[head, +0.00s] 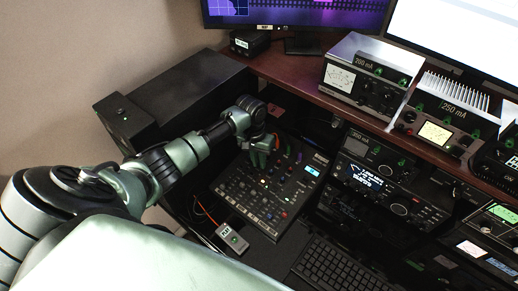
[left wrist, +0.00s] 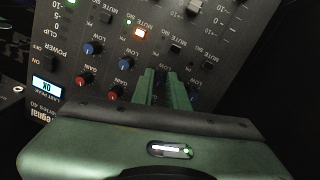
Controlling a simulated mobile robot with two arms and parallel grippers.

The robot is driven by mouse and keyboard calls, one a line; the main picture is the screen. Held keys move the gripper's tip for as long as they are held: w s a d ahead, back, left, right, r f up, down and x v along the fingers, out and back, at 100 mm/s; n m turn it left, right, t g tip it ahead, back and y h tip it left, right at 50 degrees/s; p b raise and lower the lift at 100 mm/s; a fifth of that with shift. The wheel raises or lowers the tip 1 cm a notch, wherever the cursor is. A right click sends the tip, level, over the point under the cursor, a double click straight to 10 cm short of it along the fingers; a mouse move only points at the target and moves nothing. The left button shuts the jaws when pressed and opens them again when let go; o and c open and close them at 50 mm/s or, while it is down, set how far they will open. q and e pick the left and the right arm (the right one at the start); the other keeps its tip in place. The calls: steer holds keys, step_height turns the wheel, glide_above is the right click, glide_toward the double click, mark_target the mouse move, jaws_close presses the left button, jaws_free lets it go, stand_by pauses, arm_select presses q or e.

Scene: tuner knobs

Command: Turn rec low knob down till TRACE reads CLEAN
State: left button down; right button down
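The mixer panel (head: 265,190) is black with rows of small knobs, sliders and a lit display (head: 312,171). My left gripper (head: 261,152) is over the mixer's far left part. In the left wrist view its green fingers (left wrist: 162,80) point at the knob rows with a narrow gap between them; I see no knob clearly held. I cannot pick out the rec low knob or a TRACE reading. My right gripper is not in view.
A small grey box (head: 231,237) stands before the mixer. A keyboard (head: 335,265) lies to the front right. Radio units (head: 375,185) stand right of the mixer. Meters (head: 360,75) and monitors (head: 290,14) stand on the shelf behind. A black case (head: 185,95) is at the left.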

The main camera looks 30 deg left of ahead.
arm_select(q)
steer(key=shift+r+n+p, duration=0.15)
steer(key=shift+n+p, duration=0.25)
steer(key=shift+p, duration=0.3)
steer(key=n+p, duration=0.3)
steer(key=p, duration=0.1)
steer(key=shift+s+r+n+p, duration=0.1)
steer(key=shift+s+n+p, duration=0.05)
steer(key=shift+n+p, duration=0.2)
steer(key=n+p, duration=0.2)
steer(key=shift+n+t+p, duration=0.3)
steer(key=shift+n+t, duration=0.05)
steer(key=shift+t, duration=0.05)
steer(key=shift+f+n+p, duration=0.25)
steer(key=shift+n+p, duration=0.3)
steer(key=shift+n, duration=0.25)
steer(key=c, duration=1.4)
jaws_free()
